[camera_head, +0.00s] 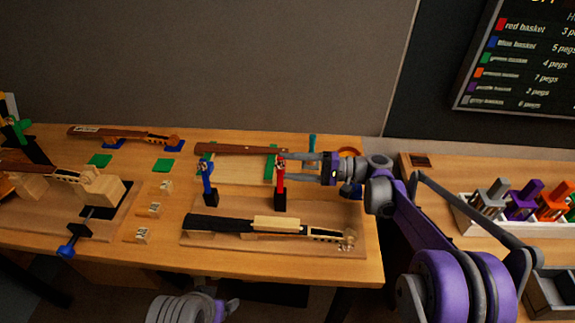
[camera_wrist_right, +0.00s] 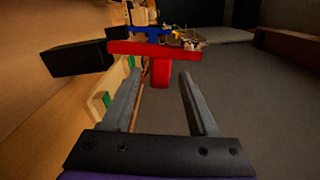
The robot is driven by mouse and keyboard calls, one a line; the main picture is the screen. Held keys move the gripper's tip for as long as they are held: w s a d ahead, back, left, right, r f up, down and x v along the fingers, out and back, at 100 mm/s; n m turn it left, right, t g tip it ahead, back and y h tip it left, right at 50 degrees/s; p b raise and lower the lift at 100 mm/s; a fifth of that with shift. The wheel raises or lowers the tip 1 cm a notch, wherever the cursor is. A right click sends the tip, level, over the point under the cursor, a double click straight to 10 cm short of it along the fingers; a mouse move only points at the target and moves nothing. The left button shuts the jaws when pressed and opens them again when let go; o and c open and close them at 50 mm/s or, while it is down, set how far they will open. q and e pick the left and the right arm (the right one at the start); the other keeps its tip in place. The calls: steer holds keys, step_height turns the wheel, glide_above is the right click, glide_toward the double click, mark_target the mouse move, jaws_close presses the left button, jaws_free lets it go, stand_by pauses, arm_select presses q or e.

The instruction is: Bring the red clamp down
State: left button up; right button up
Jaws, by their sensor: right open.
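The red clamp (camera_head: 280,185) stands upright at the back edge of the violin board on the bench, its black foot low and its red top high. In the wrist view the red clamp (camera_wrist_right: 180,50) lies just ahead of the fingertips, with a rounded red part between their tips. My right gripper (camera_head: 292,167) is open, reaching in from the right at the clamp's upper part. Its two grey fingers (camera_wrist_right: 158,82) are apart; I cannot tell whether they touch the clamp. Part of my left arm, perhaps its gripper (camera_head: 226,307), shows below the bench's front edge, its jaws unclear.
A blue clamp (camera_head: 208,185) stands left of the red one. A dark violin neck (camera_head: 245,224) lies on the board in front. Behind are a brown neck (camera_head: 235,149) and green pads (camera_head: 165,165). Numbered wooden blocks (camera_head: 155,210) stand left. A white peg rack (camera_head: 480,224) is on the right.

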steer(key=shift+a, duration=0.35)
jaws_close()
stand_by(1.2)
